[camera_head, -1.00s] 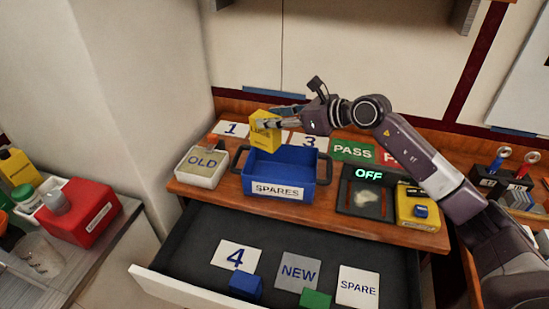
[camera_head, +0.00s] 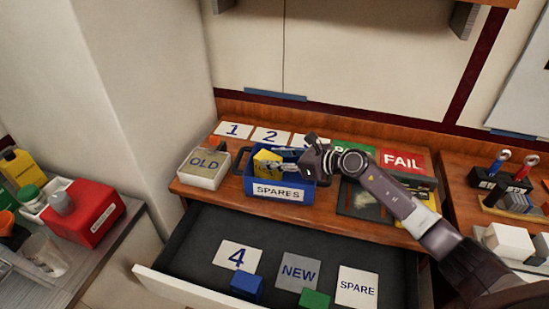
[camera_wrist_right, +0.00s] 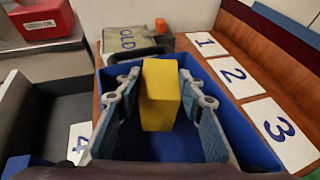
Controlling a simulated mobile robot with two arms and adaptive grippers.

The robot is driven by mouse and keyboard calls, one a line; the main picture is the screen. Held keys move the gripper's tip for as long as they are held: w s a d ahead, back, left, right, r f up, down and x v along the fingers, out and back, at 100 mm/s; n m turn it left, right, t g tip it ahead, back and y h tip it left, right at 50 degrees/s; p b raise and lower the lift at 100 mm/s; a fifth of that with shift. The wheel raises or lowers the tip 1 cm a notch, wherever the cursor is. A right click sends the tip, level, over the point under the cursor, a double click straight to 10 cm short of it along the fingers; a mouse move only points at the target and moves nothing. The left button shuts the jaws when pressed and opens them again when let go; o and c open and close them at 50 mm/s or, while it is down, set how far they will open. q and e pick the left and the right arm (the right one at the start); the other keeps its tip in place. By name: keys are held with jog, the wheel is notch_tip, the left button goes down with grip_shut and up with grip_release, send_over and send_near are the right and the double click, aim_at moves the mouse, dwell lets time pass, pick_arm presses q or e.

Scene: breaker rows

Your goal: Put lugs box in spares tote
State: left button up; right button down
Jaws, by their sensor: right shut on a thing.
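The lugs box is a yellow box (camera_head: 267,162); it also shows upright in the right wrist view (camera_wrist_right: 160,92). My right gripper (camera_head: 277,162) is shut on it and holds it inside the blue spares tote (camera_head: 309,188), between the tote's walls. In the right wrist view both fingers of the right gripper (camera_wrist_right: 160,110) flank the box, with the blue tote floor (camera_wrist_right: 165,147) around its lower end. I cannot tell whether the box touches the floor. My left gripper is not in view.
The OLD bin (camera_head: 202,170) stands just left of the tote. Number cards lie behind it, with a FAIL card (camera_head: 402,161) to the right. Below is an open drawer (camera_head: 190,245) with cards, a blue block (camera_head: 246,286) and a green block (camera_head: 314,299). A red box (camera_head: 95,212) stands at left.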

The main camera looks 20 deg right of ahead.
jog(key=c, duration=1.3)
grip_release()
jog(key=shift+f, duration=0.1)
jog(key=shift+d+r, duration=0.1)
jog(key=shift+r, duration=0.1)
jog(key=b+v, duration=0.3)
jog(key=v, duration=0.9)
